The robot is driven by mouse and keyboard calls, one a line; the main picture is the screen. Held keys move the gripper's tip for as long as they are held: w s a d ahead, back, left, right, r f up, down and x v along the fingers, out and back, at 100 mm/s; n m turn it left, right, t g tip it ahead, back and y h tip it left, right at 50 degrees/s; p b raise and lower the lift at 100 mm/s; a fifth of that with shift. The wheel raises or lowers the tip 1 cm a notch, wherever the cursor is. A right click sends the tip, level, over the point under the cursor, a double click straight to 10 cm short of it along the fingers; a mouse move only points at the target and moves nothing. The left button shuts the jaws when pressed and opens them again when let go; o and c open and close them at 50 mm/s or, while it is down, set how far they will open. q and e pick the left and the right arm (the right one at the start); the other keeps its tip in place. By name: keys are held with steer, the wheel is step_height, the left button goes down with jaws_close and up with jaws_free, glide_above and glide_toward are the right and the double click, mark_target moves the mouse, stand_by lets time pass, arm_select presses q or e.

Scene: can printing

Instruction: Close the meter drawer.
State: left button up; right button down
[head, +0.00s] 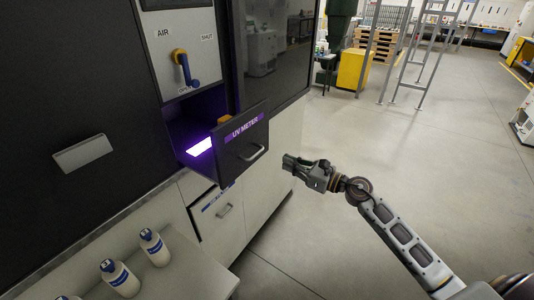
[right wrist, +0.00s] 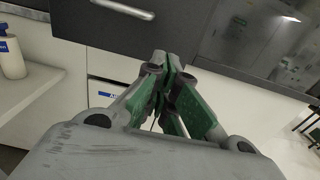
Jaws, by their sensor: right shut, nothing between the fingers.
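The meter drawer (head: 240,146), with a dark front marked "UV METER" and a silver bar handle, is pulled out of the black cabinet. A bright violet-white light (head: 200,147) and a small orange object (head: 224,120) show inside it. My right gripper (head: 288,162) is shut and empty, to the right of the drawer front and apart from it. In the right wrist view its green-padded fingers (right wrist: 167,62) are together, with the dark drawer front (right wrist: 150,30) and its handle (right wrist: 124,8) beyond them. My left gripper is not in view.
A yellow-blue lever (head: 182,68) sits on the panel above the drawer. A white lower drawer (head: 222,212) is below. White bottles (head: 153,246) stand on a ledge at lower left. The floor (head: 330,240) to the right is clear.

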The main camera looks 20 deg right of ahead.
steer(key=p+x, duration=0.3)
steer(key=x, duration=0.6)
stand_by(0.4)
steer(key=shift+w+a, duration=0.2)
stand_by(0.3)
steer(key=b+x, duration=0.3)
steer(key=x, duration=1.5)
steer(key=shift+w+a, duration=0.25)
steer(key=shift+w, duration=0.05)
steer(key=shift+r, duration=0.3)
steer(key=shift+d, duration=0.1)
